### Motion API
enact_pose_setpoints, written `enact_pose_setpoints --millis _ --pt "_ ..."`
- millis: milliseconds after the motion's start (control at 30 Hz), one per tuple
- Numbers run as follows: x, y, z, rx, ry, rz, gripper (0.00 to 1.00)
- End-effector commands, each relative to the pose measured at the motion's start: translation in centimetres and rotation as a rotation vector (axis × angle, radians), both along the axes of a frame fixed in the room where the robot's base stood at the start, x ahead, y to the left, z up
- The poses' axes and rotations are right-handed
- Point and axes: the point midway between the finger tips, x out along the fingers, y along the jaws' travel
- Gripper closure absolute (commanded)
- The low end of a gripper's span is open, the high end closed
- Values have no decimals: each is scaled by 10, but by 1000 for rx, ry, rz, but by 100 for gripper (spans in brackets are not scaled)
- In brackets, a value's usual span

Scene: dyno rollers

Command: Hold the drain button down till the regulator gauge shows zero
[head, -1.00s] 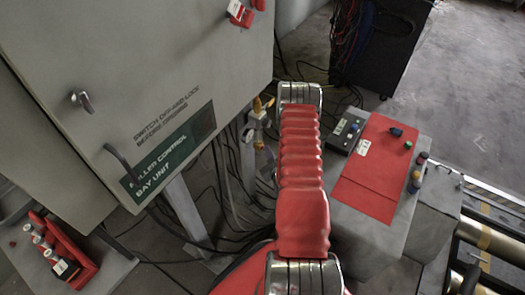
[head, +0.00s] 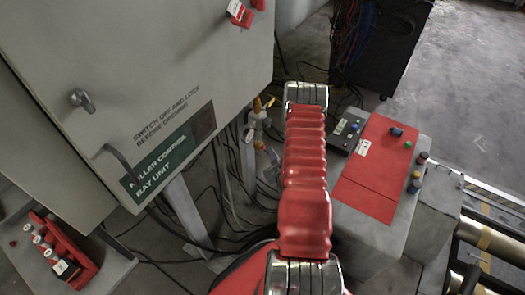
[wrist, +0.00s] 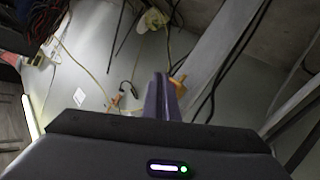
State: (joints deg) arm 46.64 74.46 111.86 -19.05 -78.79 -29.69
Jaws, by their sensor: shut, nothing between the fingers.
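In the head view, a pale fitting with a yellow-orange part (head: 258,110), perhaps the regulator, hangs beside the cabinet, left of my arm. My gripper is hidden there behind my red arm. In the wrist view my gripper (wrist: 163,82) is shut and empty, its fingers pointing up the picture. An orange part (wrist: 179,84) shows just right of the fingertips; I cannot tell whether they touch it. Another small orange part (wrist: 115,100) with a thin hose lies to the left. I cannot make out the drain button or the gauge face in either view.
A grey cabinet (head: 110,75) with handles fills the left. A grey console with a red top (head: 370,180) stands right of my arm. Loose black cables (head: 205,205) cover the floor between them. Metal rollers (head: 487,240) lie at the lower right.

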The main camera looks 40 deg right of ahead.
Motion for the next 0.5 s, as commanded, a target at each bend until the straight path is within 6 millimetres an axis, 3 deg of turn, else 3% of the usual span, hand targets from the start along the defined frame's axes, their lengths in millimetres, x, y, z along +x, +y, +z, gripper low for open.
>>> enact_pose_setpoints --millis 267,500 --pt "-3 -1 0 0 1 -1 100" --pt "-19 -6 0 1 1 -2 100"
